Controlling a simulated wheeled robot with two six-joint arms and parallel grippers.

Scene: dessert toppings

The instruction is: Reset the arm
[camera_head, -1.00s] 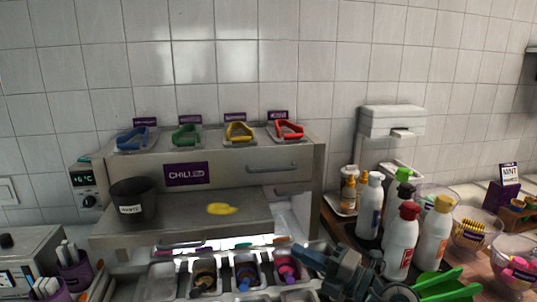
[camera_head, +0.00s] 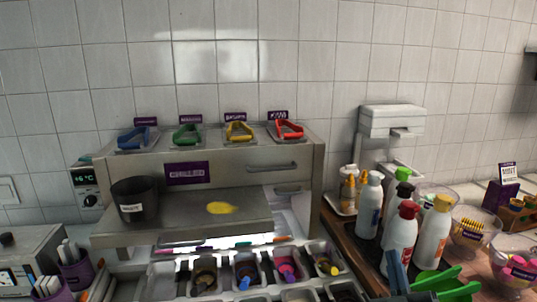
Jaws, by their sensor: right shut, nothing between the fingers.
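My right gripper (camera_head: 398,270) shows only in part at the bottom edge of the head view, in front of the squeeze bottles and left of the green tongs (camera_head: 445,284). It is shut and holds nothing. The rest of it is cut off by the frame edge. My left gripper is not in view.
A steel counter unit (camera_head: 230,160) carries blue, green, yellow and red tongs on top. A black cup (camera_head: 133,200) and a yellow spoon-like piece (camera_head: 221,208) are on its shelf. Topping bins (camera_head: 246,270) lie below. Several squeeze bottles (camera_head: 401,238) and clear bowls (camera_head: 473,232) stand right.

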